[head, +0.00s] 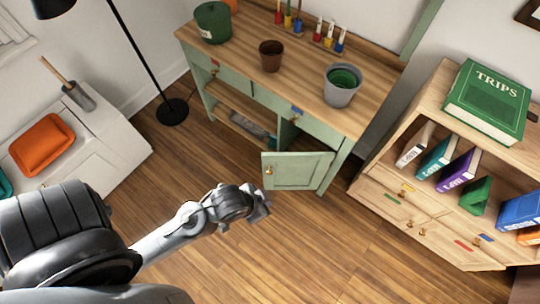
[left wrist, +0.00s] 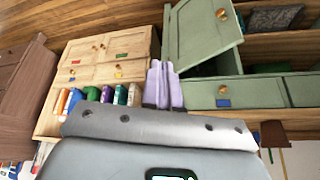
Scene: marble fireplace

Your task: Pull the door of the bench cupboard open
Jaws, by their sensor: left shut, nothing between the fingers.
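The green bench cupboard (head: 318,130) has a wooden top. Its door (head: 300,172) stands partly open, swung out from the right side of the front, with a brass knob (head: 268,170) near its free edge. The door also shows in the left wrist view (left wrist: 203,32), with its knob (left wrist: 221,14). My left gripper (head: 264,202) is in front of the door and looks clear of the knob. Its pale fingers (left wrist: 163,84) are shut together and empty, and overlap the door's edge in the wrist view. My right gripper is not in view.
A wooden bookcase (head: 395,185) with drawers and books stands to the right. A white cabinet (head: 110,150) with an orange cushion is at left, and a black lamp base (head: 172,112) is behind. Pots stand on the bench top. The wooden floor in front is clear.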

